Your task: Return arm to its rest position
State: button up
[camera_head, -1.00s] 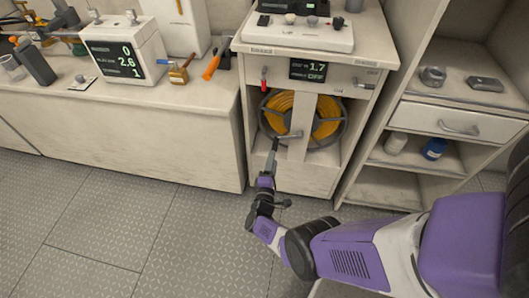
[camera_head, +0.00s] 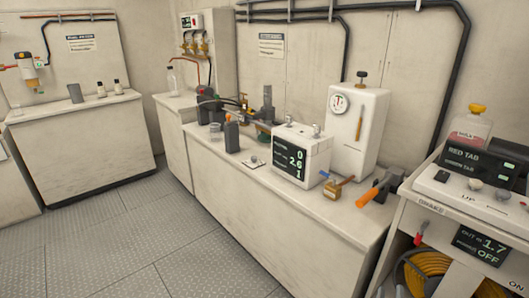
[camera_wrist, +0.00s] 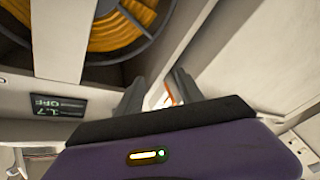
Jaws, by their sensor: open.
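My gripper (camera_wrist: 160,92) shows in the wrist view, with its two grey fingers apart and nothing seen between them. It is close to the cabinet with the yellow hose reel (camera_wrist: 100,28), which fills the upper left of that view. A small display (camera_wrist: 58,104) sits at the left of the wrist view. My arm and gripper are out of the head view. There the hose reel (camera_head: 433,274) shows only in part at the lower right, under the display reading 1.7 and OFF (camera_head: 482,246).
A long white counter (camera_head: 270,205) holds a display box (camera_head: 301,155), a white gauge unit (camera_head: 358,130), an orange-handled tool (camera_head: 372,192) and a dark bottle (camera_head: 232,134). Another counter (camera_head: 80,145) stands at the left. The grey floor (camera_head: 130,240) between them is clear.

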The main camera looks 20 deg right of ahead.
jog(key=s+a+r+y+p, duration=0.1)
jog(key=s+a+r+y, duration=0.5)
jog(key=s+a+r, duration=0.6)
jog(key=s+a+r+y+p, duration=0.2)
jog(key=s+a+r+y, duration=0.5)
jog(key=s+a+r, duration=0.5)
jog(key=s+a, duration=0.7)
jog(key=shift+s+a+t, duration=0.2)
jog(key=shift+t, duration=0.2)
